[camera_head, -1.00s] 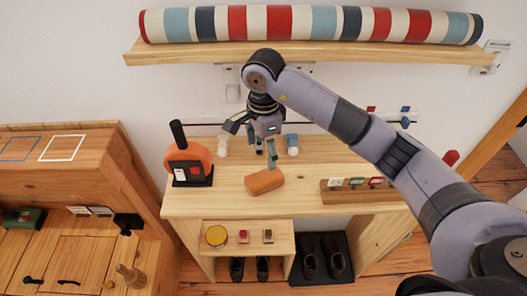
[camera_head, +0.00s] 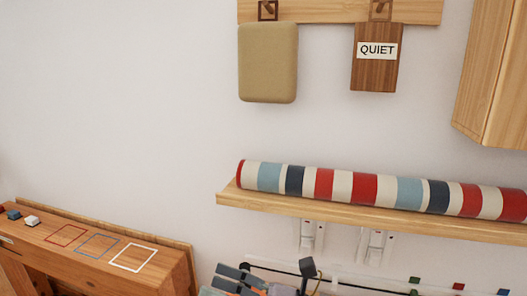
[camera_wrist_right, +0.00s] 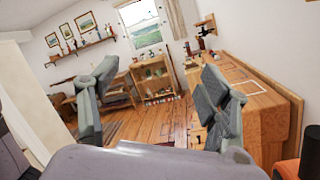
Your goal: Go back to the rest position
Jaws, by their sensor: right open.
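My right gripper (camera_head: 245,282) shows only in part at the bottom edge of the head view, below the wall shelf. In the right wrist view its two grey fingers stand wide apart, with the open gap (camera_wrist_right: 150,95) between them. Nothing is held between them. The far side of the room shows through the gap. My left gripper is in neither view.
A striped roll (camera_head: 375,190) lies on the wall shelf (camera_head: 330,212). Above hang a tan cushion (camera_head: 267,62) and a QUIET sign (camera_head: 376,70). A wooden bench (camera_head: 80,250) with outlined squares stands at lower left. Wooden floor (camera_wrist_right: 150,125) is clear beyond the fingers.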

